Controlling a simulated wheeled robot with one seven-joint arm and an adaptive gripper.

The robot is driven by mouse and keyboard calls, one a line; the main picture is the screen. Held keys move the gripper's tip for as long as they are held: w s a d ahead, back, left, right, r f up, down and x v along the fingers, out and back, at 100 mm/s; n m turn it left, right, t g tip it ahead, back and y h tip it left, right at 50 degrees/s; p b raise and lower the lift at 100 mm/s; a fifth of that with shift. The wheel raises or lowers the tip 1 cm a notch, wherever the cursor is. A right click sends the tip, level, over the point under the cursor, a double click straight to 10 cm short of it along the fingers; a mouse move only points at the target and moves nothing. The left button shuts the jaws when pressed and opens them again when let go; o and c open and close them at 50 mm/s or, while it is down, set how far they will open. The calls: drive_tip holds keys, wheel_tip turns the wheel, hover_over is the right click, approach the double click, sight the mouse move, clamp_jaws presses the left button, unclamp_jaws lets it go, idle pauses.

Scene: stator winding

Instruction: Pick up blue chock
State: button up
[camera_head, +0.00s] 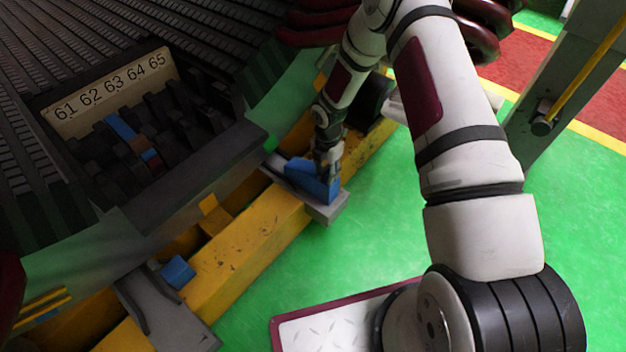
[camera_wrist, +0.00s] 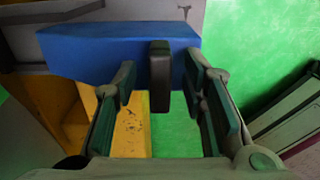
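A blue chock (camera_head: 312,180) sits on a grey support (camera_head: 328,209) by the yellow beam in the head view. My gripper (camera_head: 328,165) is right at it, pointing down. In the wrist view the blue chock (camera_wrist: 90,55) lies across the far end of my gripper (camera_wrist: 160,72). A dark upright grip piece (camera_wrist: 160,78) stands at the chock's near face, between my two fingers. The fingers are apart, with gaps on both sides of the dark piece. The right finger's tip overlaps the chock's right end; whether it touches is unclear.
A second blue block (camera_head: 178,272) sits by another grey bracket at the lower left. The yellow beam (camera_head: 245,240) runs diagonally beneath the stator, whose slot window bears a number plate (camera_head: 112,92). A grey post (camera_head: 570,75) stands at right. Green floor (camera_head: 385,225) is open.

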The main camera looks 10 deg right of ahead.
clamp_jaws()
drive_tip(key=shift+r, duration=0.15)
